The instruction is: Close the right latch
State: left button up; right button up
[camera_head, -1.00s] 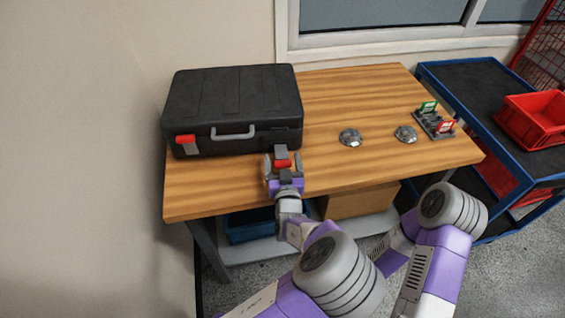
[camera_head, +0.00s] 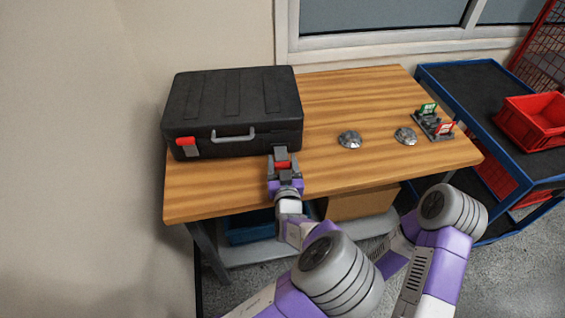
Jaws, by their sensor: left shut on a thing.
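A black case (camera_head: 232,105) lies shut on the wooden table, its grey handle (camera_head: 233,135) facing me. The left latch (camera_head: 187,146), with a red top, lies flat against the front of the case. The right latch (camera_head: 281,155), grey with a red tab, sticks out from the front of the case towards me, swung open. My left gripper (camera_head: 282,168) is shut on the right latch at its red tab, in front of the case. My right gripper is not in view; part of my right arm shows at the lower right.
Two round metal pieces (camera_head: 349,139) (camera_head: 405,136) and a small rack with green and red tags (camera_head: 433,124) stand on the wooden table (camera_head: 350,90). A blue cart (camera_head: 480,85) with a red bin (camera_head: 533,120) stands to the right.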

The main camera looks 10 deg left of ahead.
aim_at(282, 158)
pick_arm(q)
jog(key=shift+w+a+r+g+h+p, duration=0.2)
jog(key=shift+r+g+p, duration=0.6)
jog(key=shift+p, duration=1.45)
jog(key=shift+w+d+r+g+h+p, duration=0.15)
jog(key=shift+w+r+g+p, duration=0.25)
jog(key=shift+g+p, duration=1.3)
jog(key=shift+w+a+r+g+h+p, duration=0.15)
jog(key=shift+r+g+p, duration=0.45)
jog(key=shift+p, duration=2.15)
jog(key=shift+w+r+g+p, duration=0.2)
jog(key=shift+g+p, duration=0.1)
jog(key=shift+p, duration=0.6)
jog(key=shift+f, duration=0.1)
jog(key=o, duration=1.4)
jog(key=shift+p+v, duration=0.75)
jog(key=shift+v, duration=3.1)
